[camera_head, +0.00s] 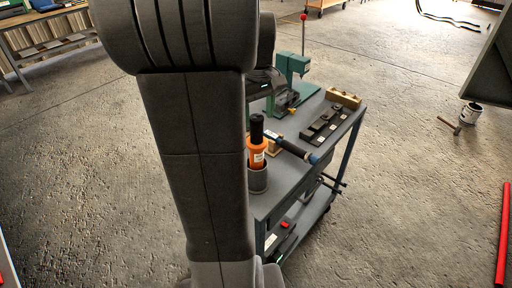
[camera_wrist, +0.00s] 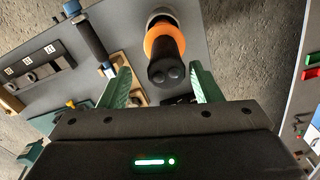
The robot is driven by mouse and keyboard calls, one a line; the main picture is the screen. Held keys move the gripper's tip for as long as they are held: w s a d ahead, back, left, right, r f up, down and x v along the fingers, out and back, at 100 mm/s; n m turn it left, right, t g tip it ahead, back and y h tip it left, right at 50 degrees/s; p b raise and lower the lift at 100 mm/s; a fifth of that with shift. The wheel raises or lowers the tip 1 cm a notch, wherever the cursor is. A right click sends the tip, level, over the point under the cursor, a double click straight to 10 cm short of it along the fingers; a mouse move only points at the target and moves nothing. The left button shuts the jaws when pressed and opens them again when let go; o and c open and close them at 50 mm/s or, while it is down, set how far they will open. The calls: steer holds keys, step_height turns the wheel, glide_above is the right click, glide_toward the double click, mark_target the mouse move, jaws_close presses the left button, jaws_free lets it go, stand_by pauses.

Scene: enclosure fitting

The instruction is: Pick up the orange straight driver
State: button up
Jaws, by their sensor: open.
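The orange straight driver (camera_head: 257,152) stands upright in a grey cup holder (camera_head: 258,181) at the near corner of a grey cart, its black end up. In the wrist view the driver (camera_wrist: 159,40) shows its orange collar and black end from above. My gripper (camera_wrist: 159,70) is open, with one green finger on each side of the driver's black end in the picture. I cannot tell how far the fingertips are from it in depth. In the head view my arm hides most of the gripper.
A blue-and-black tool (camera_head: 296,149) lies beside the driver on the cart (camera_head: 285,185). A black tray with parts (camera_head: 325,124), a wooden block (camera_head: 343,98) and a green press (camera_head: 292,68) stand farther back. A paint can (camera_head: 471,114) is on the floor at right.

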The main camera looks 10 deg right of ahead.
mark_target(257, 151)
steer(key=shift+s+a+f+p, duration=0.15)
steer(key=shift+f+p, duration=0.05)
steer(key=shift+f, duration=1.25)
steer(key=shift+s+a+f+p, duration=0.1)
steer(key=shift+f+p, duration=0.1)
steer(key=shift+f, duration=1.25)
steer(key=shift+r, duration=0.1)
jaws_close()
